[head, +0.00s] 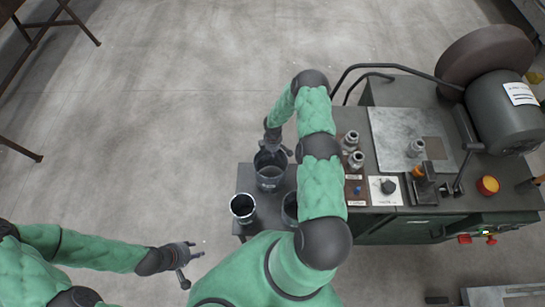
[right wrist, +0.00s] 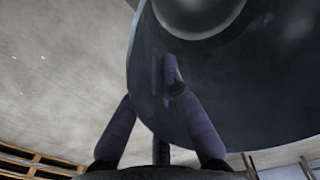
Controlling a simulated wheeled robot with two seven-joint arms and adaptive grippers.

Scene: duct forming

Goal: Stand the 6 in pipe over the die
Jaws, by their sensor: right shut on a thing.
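A dark grey open pipe (head: 270,177) stands on the small side table in the head view. It also fills much of the right wrist view as a curved dark wall (right wrist: 255,90). My right gripper (head: 277,149) is at its upper rim, shut on its wall; in the right wrist view the fingers (right wrist: 165,95) lie against the wall. A steel die-like piece (head: 416,148) stands on the machine's plate. I cannot tell which steel piece is the die. My left gripper (head: 192,268) is open and empty over the floor at lower left.
Another dark pipe (head: 242,208) and a partly hidden one (head: 289,208) stand on the side table (head: 245,178). Two steel pieces (head: 350,140) (head: 357,160) stand left of the metal plate (head: 390,125). A large motor (head: 500,115) and a lever stand at the right. My right arm hides part of the machine.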

